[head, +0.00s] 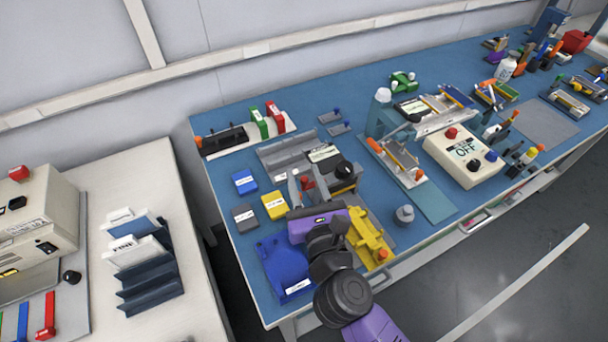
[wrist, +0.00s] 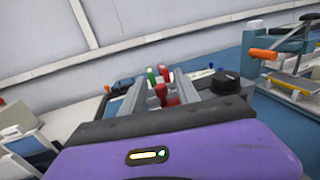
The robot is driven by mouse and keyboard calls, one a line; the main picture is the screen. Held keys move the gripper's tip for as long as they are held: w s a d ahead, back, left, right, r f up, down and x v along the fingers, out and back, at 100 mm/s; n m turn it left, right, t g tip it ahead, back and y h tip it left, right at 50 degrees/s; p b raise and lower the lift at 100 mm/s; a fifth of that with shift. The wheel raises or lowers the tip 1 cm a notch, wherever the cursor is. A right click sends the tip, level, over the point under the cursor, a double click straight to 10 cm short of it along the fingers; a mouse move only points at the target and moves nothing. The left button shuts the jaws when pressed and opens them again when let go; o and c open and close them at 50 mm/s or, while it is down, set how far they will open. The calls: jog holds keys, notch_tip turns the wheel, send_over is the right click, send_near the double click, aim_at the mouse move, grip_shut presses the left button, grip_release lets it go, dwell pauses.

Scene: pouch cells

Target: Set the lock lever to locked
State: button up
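My gripper (head: 306,182) reaches over the grey and black fixture near the left part of the blue bench. In the wrist view its two grey fingers (wrist: 160,92) stand apart. A red lever-like part (head: 307,183) shows between the fingers, and it also shows in the wrist view (wrist: 165,97). I see space beside it, and no clear contact with either finger. Whether this red part is the lock lever, and its setting, I cannot tell. A black knob (head: 343,169) sits just right of the fingers, also in the wrist view (wrist: 226,84). My purple gripper body hides the fixture's lower part.
A yellow fixture (head: 371,246) lies right of my wrist, and a blue tray (head: 284,268) left of it. Blue, grey and yellow blocks (head: 274,206) sit left of my fingers. A white control box (head: 466,156) reading OFF stands to the right.

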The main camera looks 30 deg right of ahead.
jog(key=shift+w, duration=0.1)
grip_shut()
jog(key=shift+r+p, duration=0.1)
jog(key=shift+p, duration=0.3)
jog(key=y+p, duration=0.1)
jog(key=n+y+p, duration=0.1)
jog(key=p, duration=0.1)
jog(key=s+n+y+p, duration=0.1)
jog(key=shift+d+r+p, duration=0.1)
jog(key=shift+r+p, duration=0.15)
jog(key=shift+p, duration=0.05)
jog(key=n+y+p, duration=0.2)
jog(key=y+p, duration=0.1)
jog(key=s+n+y+p, duration=0.1)
jog(key=y+p, duration=0.1)
jog(key=shift+d, duration=0.3)
jog(key=shift+s+d+f+n+g+y, duration=0.1)
jog(key=shift+s+d+n+g+y, duration=0.25)
jog(key=shift+n+g+y, duration=1.3)
jog(key=shift+s+d+f+n+g+y, duration=0.1)
jog(key=shift+s+d+n+g+y, duration=0.25)
jog(key=shift+n+g+y, duration=1.25)
jog(key=shift+s+d+f+n+g+y, duration=0.1)
jog(key=shift+s+d+n+g+y, duration=0.4)
jog(key=shift+n+y, duration=1.25)
jog(key=shift+w+a+m+g+y, duration=0.15)
jog(key=shift+m+g+y, duration=0.1)
jog(key=shift+m+y, duration=0.25)
